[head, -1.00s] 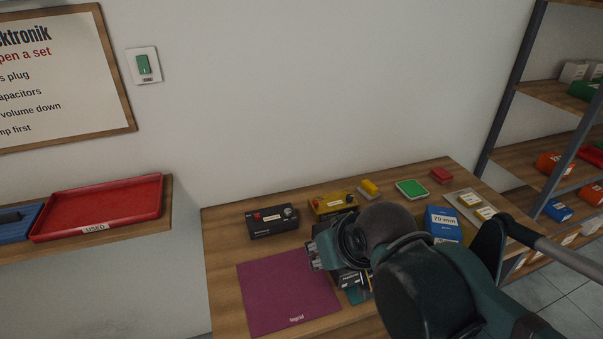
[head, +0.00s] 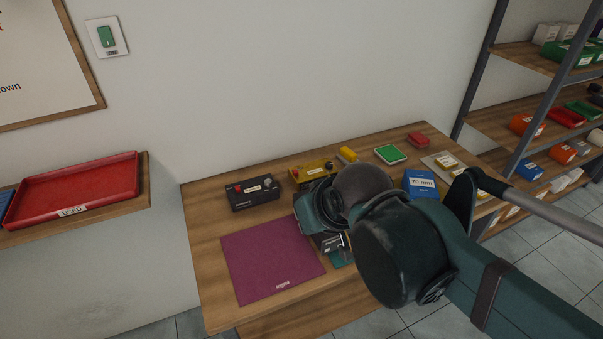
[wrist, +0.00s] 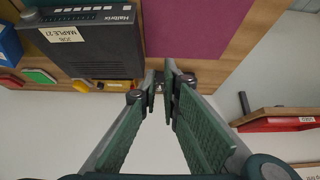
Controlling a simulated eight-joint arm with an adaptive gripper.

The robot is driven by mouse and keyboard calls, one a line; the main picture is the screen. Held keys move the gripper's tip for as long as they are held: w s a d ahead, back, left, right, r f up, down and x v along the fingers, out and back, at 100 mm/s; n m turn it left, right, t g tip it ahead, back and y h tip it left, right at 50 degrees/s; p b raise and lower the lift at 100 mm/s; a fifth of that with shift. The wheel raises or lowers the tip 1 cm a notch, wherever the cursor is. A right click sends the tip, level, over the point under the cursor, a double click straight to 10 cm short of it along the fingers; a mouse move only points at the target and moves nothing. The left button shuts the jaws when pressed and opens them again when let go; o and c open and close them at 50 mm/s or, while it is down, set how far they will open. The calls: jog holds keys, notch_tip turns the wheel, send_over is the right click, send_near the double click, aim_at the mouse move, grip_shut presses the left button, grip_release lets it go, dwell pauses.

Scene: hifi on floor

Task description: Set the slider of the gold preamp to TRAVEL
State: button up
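The gold preamp (head: 313,170) stands at the back of the wooden table in the head view, partly hidden by my arm. It has a pale label and dark knobs; its slider setting cannot be read. In the wrist view, turned upside down, only a strip of the gold preamp (wrist: 117,86) shows past a dark unit. My gripper (wrist: 163,75) is open and empty, its two green fingers apart, with the black preamp (wrist: 190,78) beyond the tips. In the head view my gripper (head: 302,212) is above the table, in front of the gold preamp; its fingertips are hard to make out.
The black preamp (head: 253,192) stands left of the gold one. A purple mat (head: 270,260) lies in front. A yellow block (head: 347,154), green box (head: 390,154) and blue box (head: 420,184) stand right.

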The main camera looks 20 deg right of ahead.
jog(key=shift+w+d+r+n+g+p, duration=0.15)
jog(key=shift+w+r+n+p, duration=0.15)
jog(key=shift+w+r+n, duration=0.3)
jog(key=shift+w+d+r+n+g+p, duration=0.15)
jog(key=shift+w+r+n+p, duration=0.15)
jog(key=shift+w, duration=0.5)
grip_shut()
jog(key=w+d+r+n+g+h+p, duration=0.15)
jog(key=w+n+g+p, duration=0.35)
jog(key=w+n, duration=1.1)
jog(key=g+h+p, duration=0.1)
jog(key=p, duration=0.3)
send_near(296, 173)
jog(key=shift+w+a+r, duration=0.2)
jog(key=shift+w+a, duration=0.15)
jog(key=shift+a, duration=0.4)
jog(key=shift+w+a+r, duration=0.25)
jog(key=shift+w+a, duration=0.1)
jog(key=shift+a, duration=0.4)
jog(key=shift+w+a+r, duration=0.2)
jog(key=shift+w+a, duration=0.1)
jog(key=shift+a, duration=0.45)
jog(key=shift+f, duration=0.15)
jog(key=shift+p+x, duration=0.45)
jog(key=shift+x, duration=4.4)
